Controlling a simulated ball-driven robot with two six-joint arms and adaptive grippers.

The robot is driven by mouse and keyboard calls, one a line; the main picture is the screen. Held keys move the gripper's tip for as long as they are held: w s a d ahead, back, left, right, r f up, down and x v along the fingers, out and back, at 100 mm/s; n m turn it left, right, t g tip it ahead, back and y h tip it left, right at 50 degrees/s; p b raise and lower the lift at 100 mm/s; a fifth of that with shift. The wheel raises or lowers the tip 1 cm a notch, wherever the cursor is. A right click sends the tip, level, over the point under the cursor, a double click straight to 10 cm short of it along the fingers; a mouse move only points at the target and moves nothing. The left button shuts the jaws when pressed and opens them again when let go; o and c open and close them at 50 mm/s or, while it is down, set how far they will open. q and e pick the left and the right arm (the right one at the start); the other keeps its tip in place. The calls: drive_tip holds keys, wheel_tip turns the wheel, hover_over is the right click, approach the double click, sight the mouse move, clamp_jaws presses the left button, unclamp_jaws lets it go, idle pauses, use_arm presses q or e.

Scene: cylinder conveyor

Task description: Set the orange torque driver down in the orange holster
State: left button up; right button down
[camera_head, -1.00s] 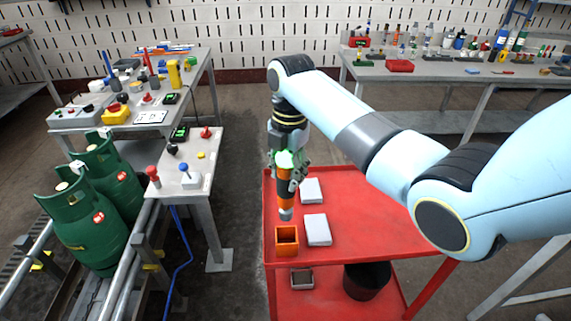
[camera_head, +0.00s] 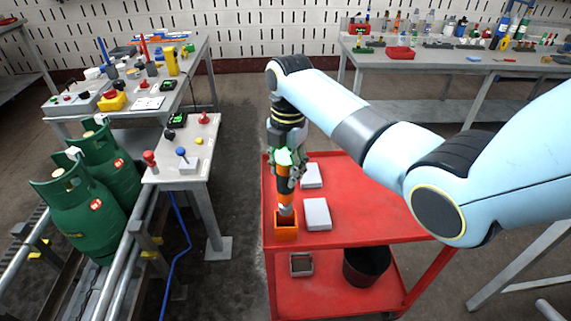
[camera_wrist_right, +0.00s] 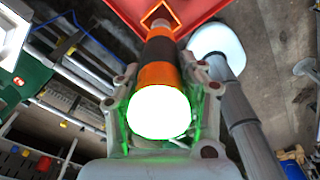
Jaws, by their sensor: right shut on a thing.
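The orange torque driver (camera_head: 285,187) has black bands and a grey lower end, and it hangs nearly upright. My right gripper (camera_head: 287,161) is shut around its upper part. The orange holster (camera_head: 286,233) is an open box at the near left corner of the red cart. The driver's lower end is at the holster's mouth; I cannot tell how far inside it is. In the right wrist view the driver (camera_wrist_right: 157,76) points from between the fingers towards the holster's rim (camera_wrist_right: 173,11). A bright white cap with green glow covers its near end. My left gripper is out of view.
Two pale boxes (camera_head: 317,214) lie on the red cart (camera_head: 365,215) right of the holster. A black bin (camera_head: 367,265) and a small grey tray (camera_head: 301,264) are on its lower shelf. Green gas cylinders (camera_head: 78,212) stand on the conveyor at left, beside a control table (camera_head: 196,157).

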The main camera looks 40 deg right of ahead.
sight(285, 186)
idle(0.5)
drive_tip(key=shift+p, duration=0.45)
drive_tip(key=shift+r, duration=0.1)
drive_tip(key=shift+p, duration=0.35)
idle(0.5)
drive_tip(key=shift+f+b, duration=1.75)
drive_tip(key=shift+f, duration=1)
